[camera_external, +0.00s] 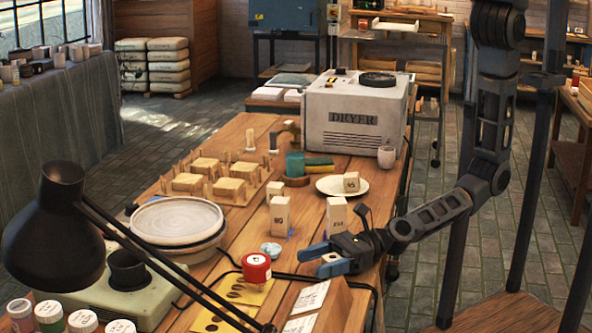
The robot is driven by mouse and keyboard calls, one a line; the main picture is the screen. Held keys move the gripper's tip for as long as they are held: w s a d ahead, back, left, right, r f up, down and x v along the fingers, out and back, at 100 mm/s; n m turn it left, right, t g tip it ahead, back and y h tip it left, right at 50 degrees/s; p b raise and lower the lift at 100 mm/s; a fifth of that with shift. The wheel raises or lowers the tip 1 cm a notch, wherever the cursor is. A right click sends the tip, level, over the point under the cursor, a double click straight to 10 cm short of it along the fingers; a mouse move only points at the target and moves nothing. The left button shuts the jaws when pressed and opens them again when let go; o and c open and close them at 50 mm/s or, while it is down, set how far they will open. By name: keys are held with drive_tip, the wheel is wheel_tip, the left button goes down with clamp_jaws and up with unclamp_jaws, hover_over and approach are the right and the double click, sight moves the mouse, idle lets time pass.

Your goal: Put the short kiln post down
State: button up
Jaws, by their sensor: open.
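Several pale, block-like kiln posts stand on the wooden worktable. One post (280,216) has a dark number on its face, and a taller numbered post (337,214) stands to its right. A short block marked with what looks like 45 (351,182) sits on a white plate (326,187). My gripper (318,260), with blue fingers, is open low over the right side of the table, in front of the taller post. A small pale piece (331,257) with a dark spot shows between its fingers. I cannot tell whether it is a short post or whether it touches the table.
A lamp (56,232) fills the near left. A round pale disc (177,218), a pegged wooden board (228,186) and the dryer (353,112) stand farther off. Bare planks show between the posts and the board.

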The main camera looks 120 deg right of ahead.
drive_tip(key=shift+r+p, duration=0.25)
drive_tip(key=shift+p, duration=0.05)
drive_tip(key=s+b, duration=0.1)
drive_tip(key=s, duration=0.4)
drive_tip(key=s+b, duration=0.1)
drive_tip(key=s, duration=0.5)
drive_tip(key=shift+f+b, duration=0.2)
drive_tip(key=shift+b, duration=0.1)
drive_tip(key=shift+s+r, duration=0.1)
drive_tip(key=shift+s, duration=0.45)
